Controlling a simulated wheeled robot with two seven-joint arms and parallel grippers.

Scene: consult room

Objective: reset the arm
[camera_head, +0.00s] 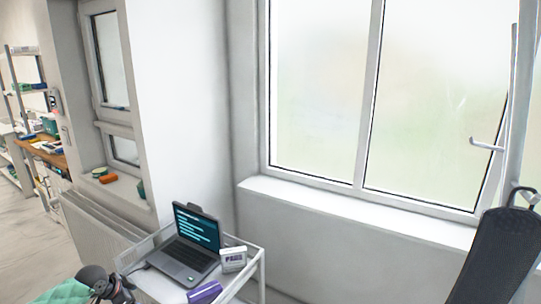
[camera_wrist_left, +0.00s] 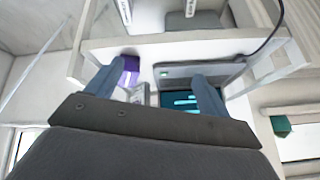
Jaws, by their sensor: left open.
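My left gripper (camera_wrist_left: 157,70) shows in the left wrist view with its two blue-grey fingers spread apart and nothing between the tips. Beyond the fingers are a purple box (camera_wrist_left: 131,68), a small white box (camera_wrist_left: 140,92) and a laptop (camera_wrist_left: 190,70) on a white cart. The left finger overlaps the purple box and the right finger overlaps the laptop. In the head view a dark rounded part (camera_head: 104,284) shows at the bottom left edge; I cannot tell its jaws there. My right gripper is in neither view.
The white cart (camera_head: 254,256) carries the open laptop (camera_head: 184,250), white box (camera_head: 233,259) and purple box (camera_head: 205,292). A radiator (camera_head: 100,240) stands left, a window sill (camera_head: 350,211) behind. A dark padded piece (camera_head: 497,255) stands at right. Green material (camera_head: 66,292) lies at bottom left.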

